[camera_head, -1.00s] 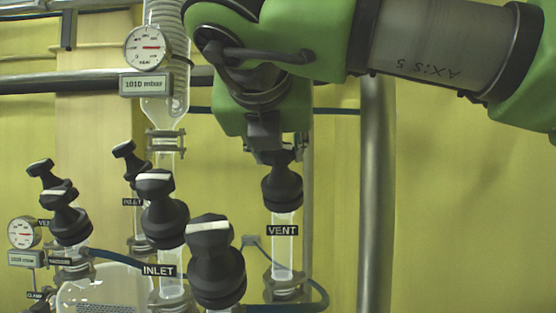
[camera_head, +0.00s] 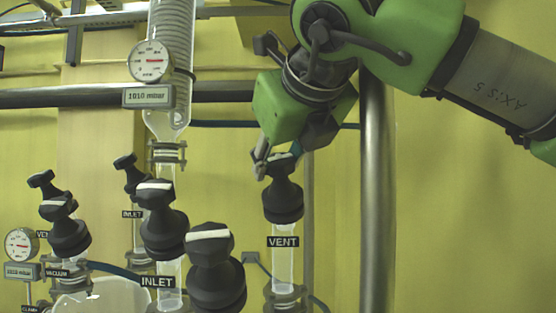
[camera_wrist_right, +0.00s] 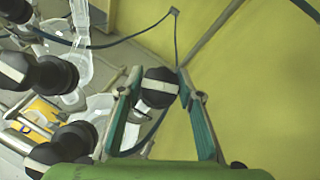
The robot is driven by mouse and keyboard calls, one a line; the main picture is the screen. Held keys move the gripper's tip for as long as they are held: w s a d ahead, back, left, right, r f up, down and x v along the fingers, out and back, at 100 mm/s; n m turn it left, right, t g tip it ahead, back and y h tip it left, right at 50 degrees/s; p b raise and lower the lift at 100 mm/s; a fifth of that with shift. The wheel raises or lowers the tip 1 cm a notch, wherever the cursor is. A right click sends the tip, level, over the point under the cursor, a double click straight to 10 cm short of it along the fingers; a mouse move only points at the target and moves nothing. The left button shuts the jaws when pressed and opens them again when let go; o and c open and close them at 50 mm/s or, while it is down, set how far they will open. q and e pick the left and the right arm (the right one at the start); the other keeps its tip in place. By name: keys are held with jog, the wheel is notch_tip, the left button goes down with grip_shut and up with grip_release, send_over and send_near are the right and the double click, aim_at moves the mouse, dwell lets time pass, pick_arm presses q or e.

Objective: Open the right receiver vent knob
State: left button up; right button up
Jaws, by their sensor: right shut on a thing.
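The black vent knob (camera_head: 283,195) sits on top of a glass tube above the VENT label (camera_head: 283,242), at centre right in the head view. My right gripper (camera_head: 271,166) comes down from above at a tilt and is shut on the knob's upper handle. In the right wrist view the knob (camera_wrist_right: 159,87), with a pale stripe across its top, is between the two fingers of the gripper (camera_wrist_right: 160,92). In the head view the gripper partly hides the knob's top. My left gripper is not in view.
Black INLET knobs (camera_head: 160,220) and a nearer black knob (camera_head: 214,265) stand left of the vent. A gauge (camera_head: 150,61) with a 1010 mbar display (camera_head: 149,96) is at upper left. A vertical metal post (camera_head: 377,200) stands right of the vent. The yellow wall beyond is clear.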

aim_at(279, 157)
dwell(0.3)
jog(key=o, duration=1.1)
jog(key=shift+r, duration=5)
